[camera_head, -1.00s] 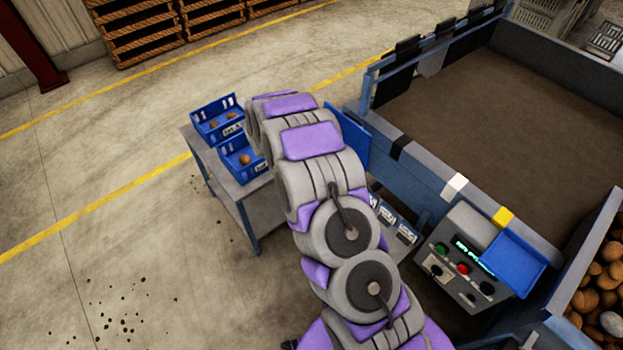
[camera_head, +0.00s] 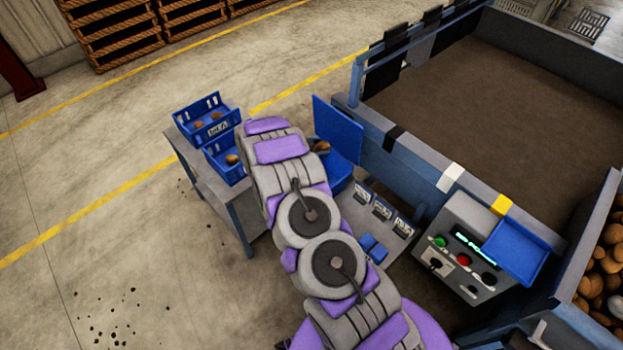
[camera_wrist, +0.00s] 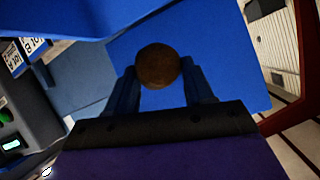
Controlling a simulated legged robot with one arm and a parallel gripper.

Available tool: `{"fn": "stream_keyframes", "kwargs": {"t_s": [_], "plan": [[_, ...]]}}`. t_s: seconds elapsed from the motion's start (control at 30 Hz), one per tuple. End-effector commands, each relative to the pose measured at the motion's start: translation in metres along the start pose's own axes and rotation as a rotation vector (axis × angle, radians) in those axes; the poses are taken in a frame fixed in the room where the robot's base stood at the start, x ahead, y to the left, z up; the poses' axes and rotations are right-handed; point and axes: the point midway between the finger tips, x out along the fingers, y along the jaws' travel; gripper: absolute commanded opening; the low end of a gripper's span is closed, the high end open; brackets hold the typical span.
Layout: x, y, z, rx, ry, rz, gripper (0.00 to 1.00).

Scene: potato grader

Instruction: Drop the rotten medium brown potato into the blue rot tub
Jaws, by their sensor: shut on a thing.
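My gripper (camera_wrist: 158,80) is shut on a round brown potato (camera_wrist: 157,60), one finger on each side of it. In the head view the brown potato (camera_head: 322,146) shows just past the end of my arm, in front of an upright blue panel (camera_head: 338,125). A blue tub-like holder (camera_head: 341,170) sits below that panel, and my arm partly covers it. The potato appears over or close to this holder, but its height above it is unclear. In the wrist view blue surfaces (camera_wrist: 225,55) fill the space behind the potato. The gripper's fingers are hidden in the head view.
A grey table (camera_head: 210,185) at left carries two blue crates (camera_head: 207,115) with potatoes. A control panel (camera_head: 455,255) and a blue tray (camera_head: 516,252) stand at right. The large brown-surfaced grader (camera_head: 490,110) lies behind. A bin of potatoes (camera_head: 590,300) is at far right.

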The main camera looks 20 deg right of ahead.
Motion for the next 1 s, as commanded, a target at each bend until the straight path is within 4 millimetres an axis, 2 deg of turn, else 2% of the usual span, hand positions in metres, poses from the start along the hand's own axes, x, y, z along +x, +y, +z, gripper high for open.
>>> {"fn": "stream_keyframes", "kwargs": {"t_s": [0.03, 0.2, 0.5, 0.53, 0.8, 1.0], "plan": [[0.004, 0.002, 0.007, 0.0, 0.001, 0.0, 0.2], [0.01, 0.006, 0.018, 0.0, 0.0, 0.001, 0.2], [0.01, 0.006, 0.019, 0.0, 0.0, 0.001, 0.2], [0.01, 0.006, 0.019, 0.0, 0.0, 0.001, 0.55], [0.01, 0.006, 0.019, 0.0, 0.0, 0.001, 0.81], [0.01, 0.006, 0.019, 0.0, 0.0, 0.001, 0.82]]}}
